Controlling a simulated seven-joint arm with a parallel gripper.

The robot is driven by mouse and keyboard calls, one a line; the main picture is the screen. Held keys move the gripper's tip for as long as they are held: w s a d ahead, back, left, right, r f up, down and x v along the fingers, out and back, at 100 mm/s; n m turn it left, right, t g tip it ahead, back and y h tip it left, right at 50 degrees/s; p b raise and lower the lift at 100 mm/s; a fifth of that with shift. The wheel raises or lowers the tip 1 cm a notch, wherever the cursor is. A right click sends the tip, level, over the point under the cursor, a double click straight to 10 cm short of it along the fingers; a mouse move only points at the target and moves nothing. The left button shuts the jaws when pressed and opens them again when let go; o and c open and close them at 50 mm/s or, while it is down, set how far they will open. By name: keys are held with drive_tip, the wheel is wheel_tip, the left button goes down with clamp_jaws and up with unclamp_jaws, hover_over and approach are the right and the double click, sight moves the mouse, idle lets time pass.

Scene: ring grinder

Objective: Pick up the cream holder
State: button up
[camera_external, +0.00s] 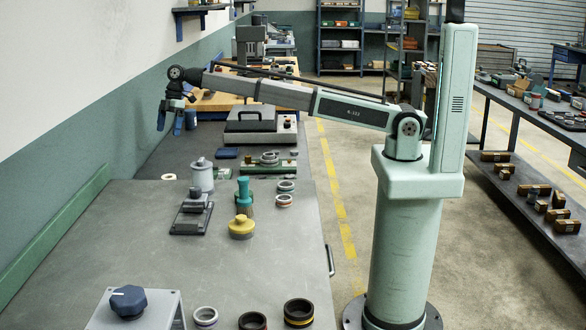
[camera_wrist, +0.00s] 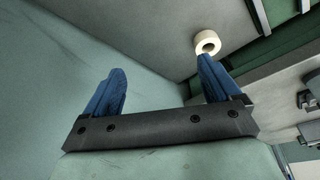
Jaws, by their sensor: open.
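The cream holder appears to be the short cream ring (camera_wrist: 207,36) with a dark hole, seen in the wrist view just beyond the tip of the right finger. In the external view a small cream piece (camera_external: 168,177) lies at the far left edge of the grey bench, and it looks like the same thing. My gripper (camera_external: 170,121) is raised above and beyond it, near the wall. In the wrist view my gripper (camera_wrist: 160,68) has its two blue fingers wide apart with nothing between them.
A grey canister (camera_external: 202,177), a dark clamp-like device (camera_external: 192,215), a teal-handled brush (camera_external: 244,197) and a yellow knobbed piece (camera_external: 241,227) stand right of the cream piece. A green rail (camera_external: 60,235) runs along the wall side. The bench's middle left is clear.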

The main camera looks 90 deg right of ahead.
sight(169, 176)
drive_tip(key=s+a+n+g+h, duration=0.1)
drive_tip(key=s+a+n+g, duration=0.15)
drive_tip(key=a, duration=0.95)
drive_tip(key=shift+t, duration=0.45)
drive_tip(key=f, duration=0.4)
drive_tip(key=a+f, duration=0.1)
drive_tip(key=f, duration=0.8)
drive_tip(key=shift+w+a+f, duration=0.25)
drive_tip(key=shift+a+f, duration=0.05)
drive_tip(key=shift+f, duration=0.1)
drive_tip(key=shift+c, duration=0.2)
drive_tip(key=c, duration=1.1)
drive_tip(key=shift+r, duration=0.1)
drive_tip(key=shift+c, duration=0.2)
